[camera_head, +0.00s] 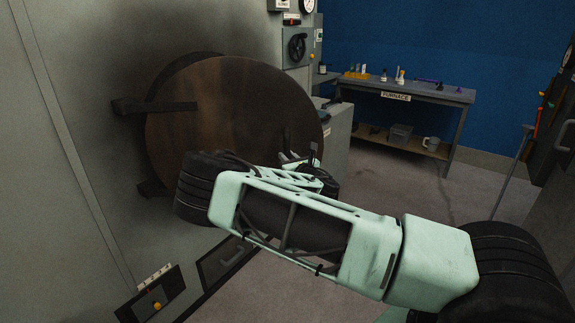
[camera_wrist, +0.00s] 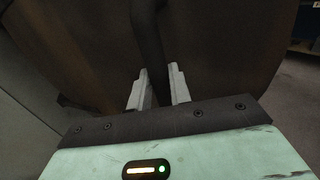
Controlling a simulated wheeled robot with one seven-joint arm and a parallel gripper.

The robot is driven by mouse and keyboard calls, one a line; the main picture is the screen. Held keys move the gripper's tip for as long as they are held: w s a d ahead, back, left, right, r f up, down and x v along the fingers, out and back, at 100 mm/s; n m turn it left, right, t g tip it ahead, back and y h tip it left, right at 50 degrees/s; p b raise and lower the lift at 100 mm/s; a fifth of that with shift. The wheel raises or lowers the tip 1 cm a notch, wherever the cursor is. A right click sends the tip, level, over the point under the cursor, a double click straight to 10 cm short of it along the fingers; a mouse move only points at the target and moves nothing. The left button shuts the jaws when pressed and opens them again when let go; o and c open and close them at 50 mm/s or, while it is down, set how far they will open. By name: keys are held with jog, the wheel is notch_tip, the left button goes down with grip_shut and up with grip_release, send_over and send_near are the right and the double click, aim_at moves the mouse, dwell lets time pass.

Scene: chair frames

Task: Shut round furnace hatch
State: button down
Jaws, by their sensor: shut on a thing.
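The round furnace hatch (camera_head: 225,100) is a large brown, rust-coloured disc on the grey furnace wall, with dark hinge arms (camera_head: 155,107) at its left. It appears angled, its right side standing out from the wall; the size of the gap is hidden. My arm reaches in from the lower right and covers the hatch's lower edge. My gripper (camera_wrist: 160,88) is at the hatch's right side, its fingers shut on the dark hatch handle (camera_wrist: 150,45). The hatch face (camera_wrist: 220,50) fills most of the wrist view. In the head view the fingers are small and partly hidden.
A control panel with a black handwheel (camera_head: 297,46) is on the wall behind the hatch. A workbench (camera_head: 450,95) labelled FURNACE stands at the back right. Floor (camera_head: 395,180) between is clear.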

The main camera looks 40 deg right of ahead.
jog(key=shift+w+d+b, duration=0.2)
jog(key=shift+w+d, duration=0.3)
jog(key=shift+w, duration=0.2)
jog(key=shift+w+d+b, duration=0.2)
jog(key=shift+w+d, duration=0.25)
jog(key=shift+w, duration=0.2)
jog(key=c, duration=1.2)
grip_release()
jog(key=shift+d, duration=0.1)
jog(key=shift+s, duration=0.1)
jog(key=s+a+b, duration=0.3)
jog(key=s+b, duration=0.1)
jog(key=s, duration=1.3)
